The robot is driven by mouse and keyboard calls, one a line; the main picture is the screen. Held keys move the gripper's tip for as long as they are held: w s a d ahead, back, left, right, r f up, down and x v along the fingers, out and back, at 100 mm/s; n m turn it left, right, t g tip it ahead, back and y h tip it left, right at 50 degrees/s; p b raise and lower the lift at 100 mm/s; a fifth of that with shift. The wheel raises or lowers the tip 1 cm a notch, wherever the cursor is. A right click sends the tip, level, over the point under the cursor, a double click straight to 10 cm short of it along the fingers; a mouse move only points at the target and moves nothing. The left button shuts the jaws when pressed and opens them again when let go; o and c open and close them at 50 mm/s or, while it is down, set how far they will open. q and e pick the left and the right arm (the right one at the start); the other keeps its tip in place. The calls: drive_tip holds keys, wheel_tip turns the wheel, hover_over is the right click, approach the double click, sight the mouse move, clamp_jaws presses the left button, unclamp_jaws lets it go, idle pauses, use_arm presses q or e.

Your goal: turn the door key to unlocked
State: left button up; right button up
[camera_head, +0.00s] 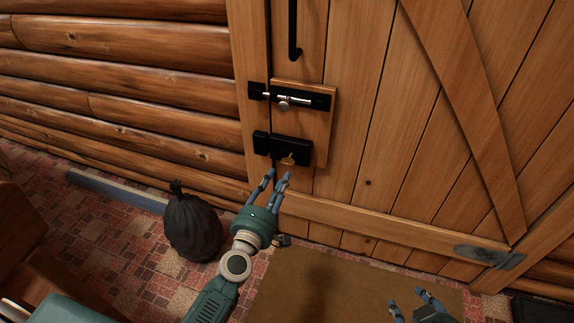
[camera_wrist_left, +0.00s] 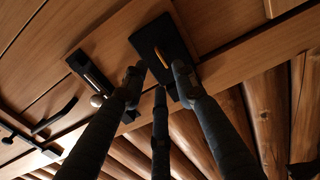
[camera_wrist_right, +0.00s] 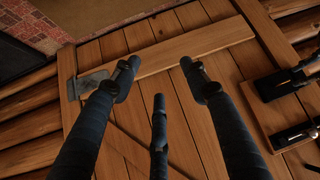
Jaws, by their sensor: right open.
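The brass door key (camera_head: 288,160) sits in a black lock box (camera_head: 291,148) low on the wooden door's left edge. My left gripper (camera_head: 273,178) is just below and in front of the key, its fingers pointing up at it. In the left wrist view the fingers stand apart, with nothing seen between them. The key shows there as a thin gold strip (camera_wrist_left: 161,57) on the black box, just past the fingertips. I cannot tell whether a finger touches it. My right gripper (camera_head: 409,302) is open and empty, low at the right, away from the lock.
A black slide bolt (camera_head: 305,99) is mounted above the lock, and a black handle (camera_head: 293,35) is higher up. A black bag (camera_head: 191,225) stands on the floor left of my left arm. A brown mat (camera_head: 340,290) lies before the door (camera_head: 350,120).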

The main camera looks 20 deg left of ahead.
sight(289, 158)
use_arm(q)
drive_tip(key=w+b, duration=0.1)
drive_tip(key=w, duration=0.7)
drive_tip(key=shift+w+d, duration=0.15)
drive_tip(key=shift+w, duration=0.3)
use_arm(e)
drive_tip(key=w+r+t, duration=0.1)
drive_tip(key=w+a+r, duration=0.1)
drive_tip(key=w+r+t, duration=0.1)
drive_tip(key=w, duration=0.1)
drive_tip(key=shift+w+a+r+t+y, duration=0.1)
drive_tip(key=shift+a+r+t+y, duration=0.2)
drive_tip(key=shift+r+y, duration=0.1)
use_arm(q)
clamp_jaws()
use_arm(e)
drive_tip(key=shift+f, duration=0.1)
